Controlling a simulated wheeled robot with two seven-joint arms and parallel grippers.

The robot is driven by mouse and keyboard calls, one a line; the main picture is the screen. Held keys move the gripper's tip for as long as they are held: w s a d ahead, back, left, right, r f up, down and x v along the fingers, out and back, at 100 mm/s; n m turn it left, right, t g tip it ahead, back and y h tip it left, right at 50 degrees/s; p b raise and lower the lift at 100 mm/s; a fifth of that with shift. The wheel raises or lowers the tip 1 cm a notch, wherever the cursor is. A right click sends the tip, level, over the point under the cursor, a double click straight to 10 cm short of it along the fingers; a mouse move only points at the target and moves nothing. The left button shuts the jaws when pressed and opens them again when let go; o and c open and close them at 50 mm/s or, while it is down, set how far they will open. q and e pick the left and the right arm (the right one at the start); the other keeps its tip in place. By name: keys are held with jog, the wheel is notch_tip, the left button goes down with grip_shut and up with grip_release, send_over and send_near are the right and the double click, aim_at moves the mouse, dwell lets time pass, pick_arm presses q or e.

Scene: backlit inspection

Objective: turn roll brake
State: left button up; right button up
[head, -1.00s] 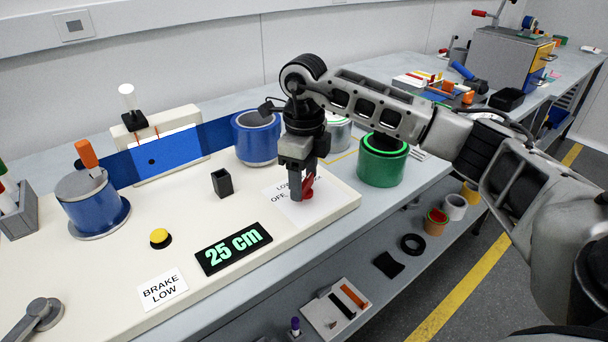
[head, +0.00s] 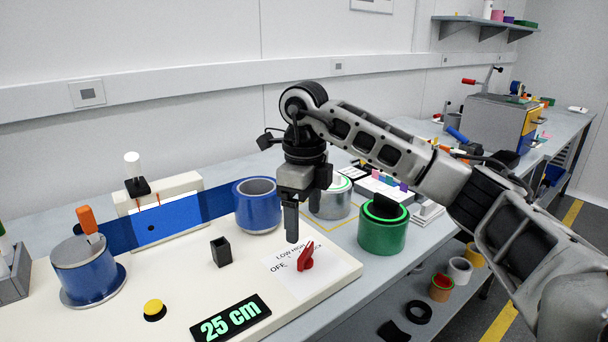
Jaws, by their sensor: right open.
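The roll brake is a red knob (head: 306,258) on a white label card (head: 285,277) at the right end of the cream panel. The card reads OFF, LOW and HIGH, with a further word partly hidden. The knob's grip slants towards the upper right of the picture. My right gripper (head: 292,236) points down just above and left of the knob, open and apart from it, with nothing seen between its fingers. It hides part of the card's far edge. My left gripper is not in view.
A lit display (head: 230,320) reads 25 cm. A blue web (head: 150,233) runs between a left blue roll (head: 85,268) and another blue roll (head: 257,210).

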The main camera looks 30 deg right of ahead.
pick_arm(q)
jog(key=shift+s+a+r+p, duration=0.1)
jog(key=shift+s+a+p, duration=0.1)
jog(key=shift+p, duration=0.7)
pick_arm(e)
notch_tip(320, 180, up, 9)
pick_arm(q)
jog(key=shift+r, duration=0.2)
pick_arm(e)
jog(key=shift+s+f, duration=0.1)
jog(key=shift+f, duration=0.1)
